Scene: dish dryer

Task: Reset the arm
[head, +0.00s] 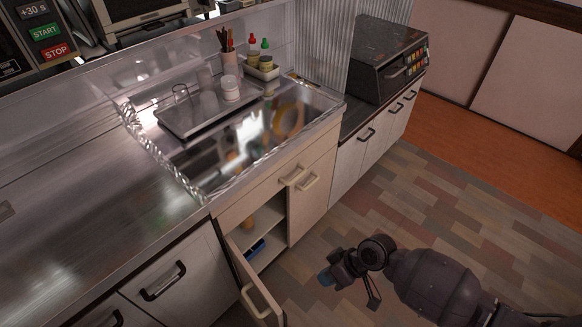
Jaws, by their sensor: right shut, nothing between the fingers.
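My right arm (435,283) comes in from the lower right. Its dark gripper (347,283) is over the floor, to the right of an open cabinet door (255,285), and apart from it. The gripper is shut and holds nothing. My left gripper is not in the head view.
The cabinet below the sink (195,165) stands partly open, with small items inside on its shelves. A tray (205,115) with a white cup (230,88) sits at the sink. A dark oven (387,60) stands farther right. The patterned floor (420,190) is clear.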

